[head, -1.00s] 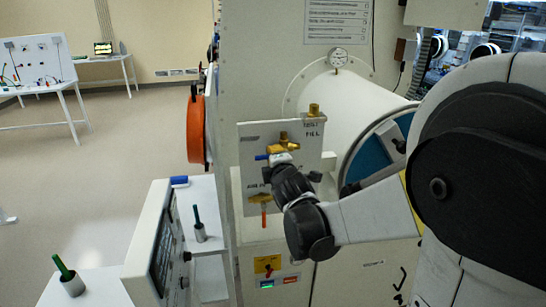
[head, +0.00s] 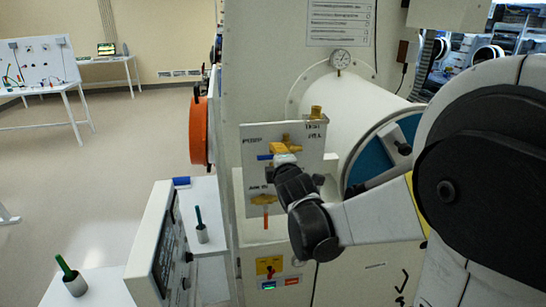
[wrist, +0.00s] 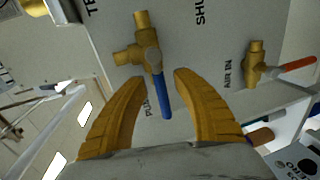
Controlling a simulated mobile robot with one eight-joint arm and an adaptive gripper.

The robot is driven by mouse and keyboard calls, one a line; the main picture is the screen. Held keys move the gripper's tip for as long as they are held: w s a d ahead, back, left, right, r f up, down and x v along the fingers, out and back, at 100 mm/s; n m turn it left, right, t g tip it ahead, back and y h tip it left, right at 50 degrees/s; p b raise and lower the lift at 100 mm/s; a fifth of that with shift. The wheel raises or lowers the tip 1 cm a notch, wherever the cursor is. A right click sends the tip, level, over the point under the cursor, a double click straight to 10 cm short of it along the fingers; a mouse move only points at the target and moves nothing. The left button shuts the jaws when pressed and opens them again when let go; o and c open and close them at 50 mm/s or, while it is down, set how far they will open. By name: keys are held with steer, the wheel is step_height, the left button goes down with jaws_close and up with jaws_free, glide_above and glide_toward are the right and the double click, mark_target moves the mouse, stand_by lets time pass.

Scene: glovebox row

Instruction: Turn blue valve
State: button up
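The blue valve handle (wrist: 160,92) shows in the wrist view on a brass valve body (wrist: 146,54) fixed to a grey panel. In the head view the blue handle (head: 265,157) sticks out to the left of the brass fitting, partly hidden by my arm. My gripper (wrist: 155,76) is open, with its two yellow fingers on either side of the handle. The handle's lower end lies between the fingers, with gaps showing on both sides. Whether a finger touches it cannot be told.
A second brass valve with an orange-red handle (wrist: 297,64) sits beside the blue one, near the AIR IN label; it also shows low on the panel (head: 267,212). A large white cylinder (head: 350,105) is behind.

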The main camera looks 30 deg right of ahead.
steer(key=v, duration=1.2)
steer(key=shift+f, duration=0.1)
stand_by(0.4)
steer(key=s+a+f+m+g+y+b, duration=0.2)
steer(key=s+a+f+m+g+b, duration=0.1)
steer(key=s+f+m, duration=0.4)
steer(key=s+a+f+m+g+y+b, duration=0.2)
steer(key=s+a+f+m+g+b, duration=0.1)
steer(key=s+a+f+m+g, duration=0.2)
steer(key=s+a+f+m, duration=0.2)
steer(key=s+a+f, duration=0.1)
steer(key=s+f, duration=0.1)
steer(key=shift+s+f+m+b, duration=0.3)
steer(key=shift+s+f+b, duration=0.05)
steer(key=shift+s, duration=0.1)
